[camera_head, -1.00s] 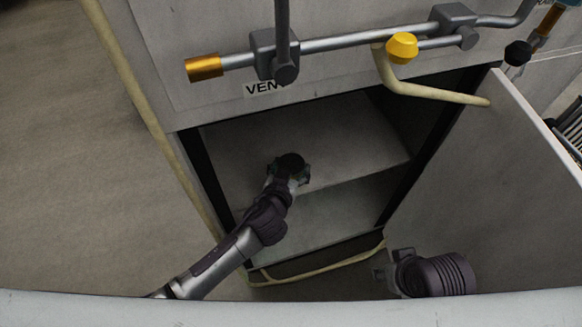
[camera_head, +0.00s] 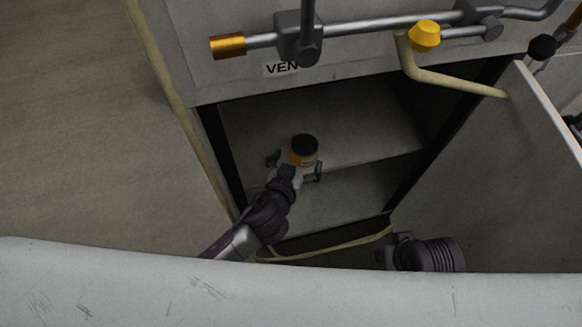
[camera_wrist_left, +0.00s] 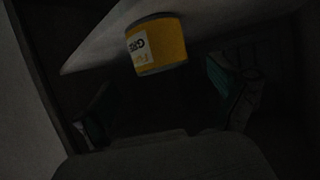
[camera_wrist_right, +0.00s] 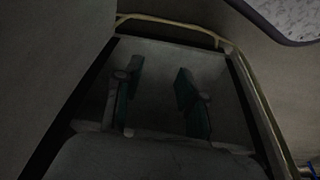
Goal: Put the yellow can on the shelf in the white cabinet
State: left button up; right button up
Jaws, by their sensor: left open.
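The yellow can (camera_head: 304,154) with a black lid stands upright on the shelf (camera_head: 350,140) inside the white cabinet (camera_head: 350,82), near the shelf's front edge. My left gripper (camera_head: 295,165) is open around or just in front of the can, its fingers spread to either side. In the left wrist view the can (camera_wrist_left: 157,46) stands on the shelf (camera_wrist_left: 95,45), beyond the open fingers and apart from them. My right gripper (camera_head: 388,255) is low near the open cabinet door. In the right wrist view its two fingers (camera_wrist_right: 161,97) are spread apart with nothing between them.
The open door (camera_head: 490,170) stands to the right of the cabinet opening. Pipes with a yellow knob (camera_head: 425,36) run across above it. Bare floor (camera_head: 80,130) lies to the left.

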pick_arm(q)
jog(key=v, duration=0.6)
jog(key=shift+p, duration=0.35)
pick_arm(e)
jog(key=x, duration=0.3)
jog(key=shift+s+f, duration=0.2)
jog(key=shift+f, duration=0.15)
